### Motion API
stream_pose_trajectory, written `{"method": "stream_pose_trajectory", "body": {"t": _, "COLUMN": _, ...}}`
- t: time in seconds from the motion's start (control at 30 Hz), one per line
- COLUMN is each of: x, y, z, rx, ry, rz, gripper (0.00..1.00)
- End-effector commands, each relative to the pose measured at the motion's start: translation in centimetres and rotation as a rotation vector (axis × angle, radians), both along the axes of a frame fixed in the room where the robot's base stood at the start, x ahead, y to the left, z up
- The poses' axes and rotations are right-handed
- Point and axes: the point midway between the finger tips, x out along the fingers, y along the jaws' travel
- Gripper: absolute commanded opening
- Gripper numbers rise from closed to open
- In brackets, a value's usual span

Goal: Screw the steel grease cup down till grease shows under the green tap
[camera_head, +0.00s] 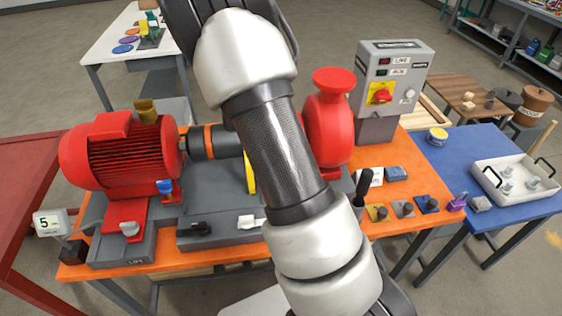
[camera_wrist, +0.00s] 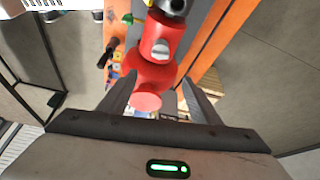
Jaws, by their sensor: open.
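A steel-grey round cap, apparently the steel grease cup (camera_wrist: 160,48), sits on the red pump housing in the wrist view. A small green part, perhaps the green tap (camera_wrist: 128,18), shows beside the housing; it is too small to tell whether grease shows under it. My gripper (camera_wrist: 158,95) is open and empty. Its fingers frame the red pump's round flange (camera_wrist: 146,102), with the steel cup beyond the fingertips. In the head view my arm hides the cup and the green part. The red pump (camera_head: 330,120) shows behind my arm there.
A red motor (camera_head: 125,155) with a blue tap (camera_head: 165,186) stands on the left of the orange bench (camera_head: 180,264). A grey control box (camera_head: 390,80) rises behind the bench. A blue table (camera_head: 465,170) at right holds a white tray (camera_head: 490,178).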

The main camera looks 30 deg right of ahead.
Motion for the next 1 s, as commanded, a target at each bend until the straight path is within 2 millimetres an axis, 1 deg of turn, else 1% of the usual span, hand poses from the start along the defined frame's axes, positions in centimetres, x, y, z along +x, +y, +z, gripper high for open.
{"method": "stream_pose_trajectory", "body": {"t": 0.17, "x": 0.0, "y": 0.0, "z": 0.0, "rx": 0.000, "ry": 0.000, "rz": 0.000, "gripper": 0.58}}
{"method": "stream_pose_trajectory", "body": {"t": 0.2, "x": 0.0, "y": 0.0, "z": 0.0, "rx": 0.000, "ry": 0.000, "rz": 0.000, "gripper": 0.56}}
{"method": "stream_pose_trajectory", "body": {"t": 0.27, "x": 0.0, "y": 0.0, "z": 0.0, "rx": 0.002, "ry": 0.003, "rz": 0.006, "gripper": 0.46}}
{"method": "stream_pose_trajectory", "body": {"t": 0.3, "x": 0.0, "y": -0.1, "z": -0.1, "rx": 0.007, "ry": 0.010, "rz": 0.021, "gripper": 0.39}}
{"method": "stream_pose_trajectory", "body": {"t": 0.37, "x": 0.1, "y": -0.5, "z": -0.2, "rx": 0.023, "ry": 0.033, "rz": 0.071, "gripper": 0.30}}
{"method": "stream_pose_trajectory", "body": {"t": 0.47, "x": 0.1, "y": -1.3, "z": -0.5, "rx": 0.077, "ry": 0.104, "rz": 0.245, "gripper": 0.30}}
{"method": "stream_pose_trajectory", "body": {"t": 0.57, "x": 0.2, "y": -2.6, "z": -0.7, "rx": 0.158, "ry": 0.186, "rz": 0.510, "gripper": 0.30}}
{"method": "stream_pose_trajectory", "body": {"t": 0.6, "x": 0.2, "y": -3.2, "z": -0.6, "rx": 0.192, "ry": 0.212, "rz": 0.630, "gripper": 0.30}}
{"method": "stream_pose_trajectory", "body": {"t": 0.67, "x": 0.1, "y": -4.0, "z": -0.4, "rx": 0.237, "ry": 0.242, "rz": 0.808, "gripper": 0.30}}
{"method": "stream_pose_trajectory", "body": {"t": 0.7, "x": 0.0, "y": -4.6, "z": -0.3, "rx": 0.264, "ry": 0.257, "rz": 0.924, "gripper": 0.30}}
{"method": "stream_pose_trajectory", "body": {"t": 0.8, "x": -0.3, "y": -5.8, "z": 0.2, "rx": 0.310, "ry": 0.274, "rz": 1.181, "gripper": 0.30}}
{"method": "stream_pose_trajectory", "body": {"t": 0.9, "x": -0.5, "y": -6.7, "z": 0.7, "rx": 0.331, "ry": 0.276, "rz": 1.375, "gripper": 0.30}}
{"method": "stream_pose_trajectory", "body": {"t": 1.0, "x": -0.7, "y": -7.3, "z": 1.1, "rx": 0.338, "ry": 0.273, "rz": 1.494, "gripper": 0.30}}
